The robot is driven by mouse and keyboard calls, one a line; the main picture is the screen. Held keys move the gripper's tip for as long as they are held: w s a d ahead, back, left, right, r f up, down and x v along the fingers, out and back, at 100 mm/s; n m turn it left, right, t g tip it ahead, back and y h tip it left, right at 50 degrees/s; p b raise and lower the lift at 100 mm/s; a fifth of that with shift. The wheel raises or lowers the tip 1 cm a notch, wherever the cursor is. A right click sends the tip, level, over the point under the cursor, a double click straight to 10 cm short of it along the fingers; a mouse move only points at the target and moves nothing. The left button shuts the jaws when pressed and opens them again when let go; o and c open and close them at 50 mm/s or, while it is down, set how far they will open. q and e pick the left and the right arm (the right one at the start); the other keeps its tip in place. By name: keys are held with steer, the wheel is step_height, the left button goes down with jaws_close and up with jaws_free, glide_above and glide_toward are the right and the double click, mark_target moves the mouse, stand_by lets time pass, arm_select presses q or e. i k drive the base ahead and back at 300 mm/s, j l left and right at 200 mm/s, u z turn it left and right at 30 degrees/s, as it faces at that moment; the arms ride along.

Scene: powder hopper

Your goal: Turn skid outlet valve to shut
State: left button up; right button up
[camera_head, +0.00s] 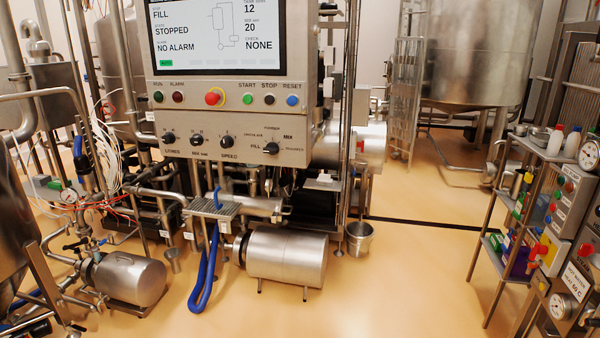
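Neither of my grippers shows in the head view. I cannot tell for sure which fitting is the skid outlet valve. The skid's steel pipework (165,190) runs below the control panel (225,120), with small white tags hanging on it. A steel cylindrical pump or motor (287,258) stands on the floor in front, with a blue hose (205,270) looping beside it. At the lower left, small dark handles (76,244) sit on pipes near another steel cylinder (130,278). Their positions are too small to read.
The panel screen (218,38) reads STOPPED and NO ALARM. A steel bucket (359,238) stands right of the front cylinder. A shelf rack (510,215) with bottles and control boxes stands at right. Tan floor (420,280) is clear between. A large tank (480,55) stands behind.

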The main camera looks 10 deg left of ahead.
mark_target(178, 209)
steer(key=i+j+u, duration=0.35)
steer(key=i+j, duration=0.55)
steer(key=j, duration=0.1)
